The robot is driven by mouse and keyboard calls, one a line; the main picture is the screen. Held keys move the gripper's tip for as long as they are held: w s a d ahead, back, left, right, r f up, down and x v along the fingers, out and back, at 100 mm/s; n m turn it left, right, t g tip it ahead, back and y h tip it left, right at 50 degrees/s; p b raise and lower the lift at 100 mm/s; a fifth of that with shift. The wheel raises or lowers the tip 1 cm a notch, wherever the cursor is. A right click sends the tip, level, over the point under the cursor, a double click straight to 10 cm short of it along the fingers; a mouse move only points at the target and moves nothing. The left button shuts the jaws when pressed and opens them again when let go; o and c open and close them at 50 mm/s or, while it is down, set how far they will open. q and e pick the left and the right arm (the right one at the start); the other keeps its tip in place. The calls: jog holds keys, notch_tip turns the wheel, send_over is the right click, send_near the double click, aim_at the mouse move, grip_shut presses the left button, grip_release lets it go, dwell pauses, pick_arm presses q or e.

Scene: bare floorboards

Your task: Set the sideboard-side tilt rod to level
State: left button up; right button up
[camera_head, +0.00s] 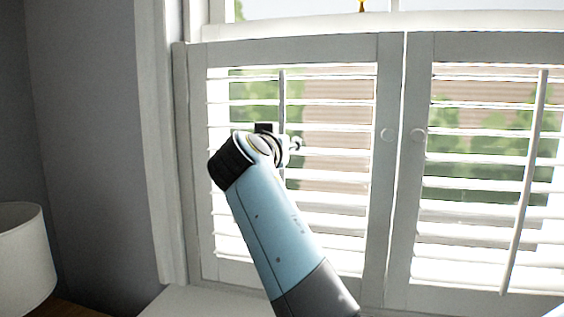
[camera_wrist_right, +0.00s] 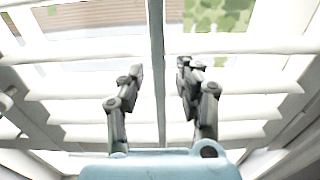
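A white shutter with two louvred panels covers the window. The left panel's tilt rod (camera_head: 283,95) is upright, and its lower part is hidden behind my right arm. The right panel's rod (camera_head: 525,185) looks slanted. My right gripper (camera_head: 294,146) is at the left panel, partly hidden by its own wrist. In the right wrist view the gripper (camera_wrist_right: 160,70) is open, with one finger on each side of the rod (camera_wrist_right: 156,105). A gap shows on both sides; I see no contact. Outdoors shows between several slats (camera_wrist_right: 240,85). My left gripper is not in view.
A white lampshade (camera_head: 25,258) stands at the lower left above a brown surface (camera_head: 62,308). A white sill (camera_head: 195,300) runs below the shutter. The grey wall is to the left.

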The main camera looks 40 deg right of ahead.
aim_at(281, 117)
notch_tip(281, 117, up, 5)
jog(key=shift+r, duration=0.2)
dwell(0.6)
